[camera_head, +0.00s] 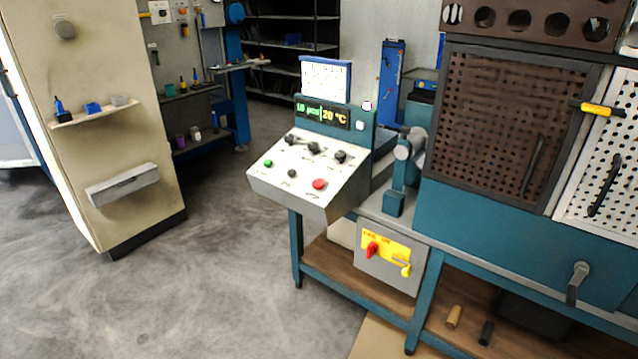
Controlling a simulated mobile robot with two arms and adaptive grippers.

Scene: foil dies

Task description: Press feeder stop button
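A white sloped control panel (300,185) stands at the middle of the head view, at the left end of a teal machine. On its face are a red button (319,184) at the lower right, a green button (268,163) at the left and a small black button or knob (292,173) between them. A row of black knobs (314,148) runs above these. The labels are too small to read, so I cannot tell which control is the feeder stop. Neither of my grippers shows in this view.
A lit display (322,113) stands behind the panel. Below is a grey box (388,262) with a red switch and yellow plate. The teal machine (510,215) with perforated doors fills the right. A cream cabinet (95,120) stands left. The grey floor (220,270) before the panel is clear.

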